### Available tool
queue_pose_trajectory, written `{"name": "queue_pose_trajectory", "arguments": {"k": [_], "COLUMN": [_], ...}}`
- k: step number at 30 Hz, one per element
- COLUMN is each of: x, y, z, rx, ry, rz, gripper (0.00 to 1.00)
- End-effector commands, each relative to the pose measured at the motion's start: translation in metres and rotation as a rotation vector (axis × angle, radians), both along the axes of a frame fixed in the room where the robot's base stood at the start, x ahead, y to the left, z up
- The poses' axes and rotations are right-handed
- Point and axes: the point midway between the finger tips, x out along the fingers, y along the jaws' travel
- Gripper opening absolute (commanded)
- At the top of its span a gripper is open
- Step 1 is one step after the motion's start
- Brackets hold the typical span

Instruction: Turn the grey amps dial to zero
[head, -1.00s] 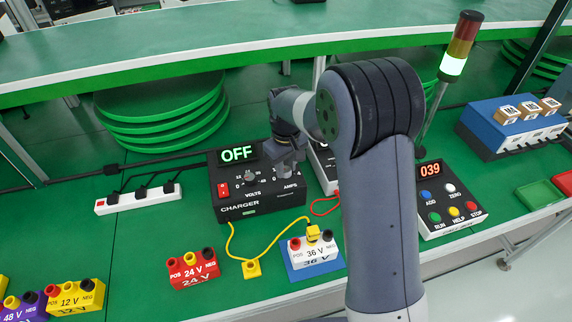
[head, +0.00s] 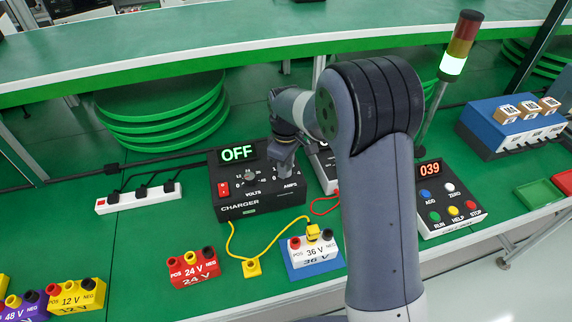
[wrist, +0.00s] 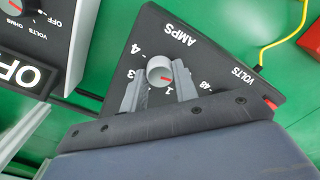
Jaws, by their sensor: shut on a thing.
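The grey amps dial (wrist: 158,70) is a round knob with a red mark on the black charger (wrist: 207,62), beside the AMPS label in the wrist view. The mark points down and right, close to the printed 1. The 3 and 4 also show; the zero is not visible, and the jaws cover part of the scale. My gripper (wrist: 157,78) is shut on the dial, one finger on each side. In the head view my gripper (head: 287,165) is at the right part of the charger (head: 233,205) and hides the dial. The charger display reads OFF.
The volts dial (head: 249,176) and a red switch (head: 223,189) are left of my gripper on the charger. A meter (head: 325,165) stands close on the right. A yellow cable (head: 268,249) runs from the charger to a yellow plug and the 36 V block (head: 312,251).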

Motion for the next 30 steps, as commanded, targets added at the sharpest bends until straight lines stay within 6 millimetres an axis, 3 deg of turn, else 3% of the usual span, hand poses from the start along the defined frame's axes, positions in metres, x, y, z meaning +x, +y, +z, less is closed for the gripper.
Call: {"name": "queue_pose_trajectory", "arguments": {"k": [6, 7, 14, 23, 30], "x": [0.001, 0.001, 0.000, 0.000, 0.001], "y": [0.000, 0.000, 0.000, 0.000, 0.000], "z": [0.001, 0.001, 0.001, 0.003, 0.039], "rx": [0.001, 0.000, 0.000, 0.000, 0.002], "ry": [-0.003, -0.004, -0.001, -0.001, -0.007], "rz": [0.001, 0.001, 0.000, -0.001, -0.001], "gripper": [0.05, 0.30, 0.48, 0.50, 0.50]}}
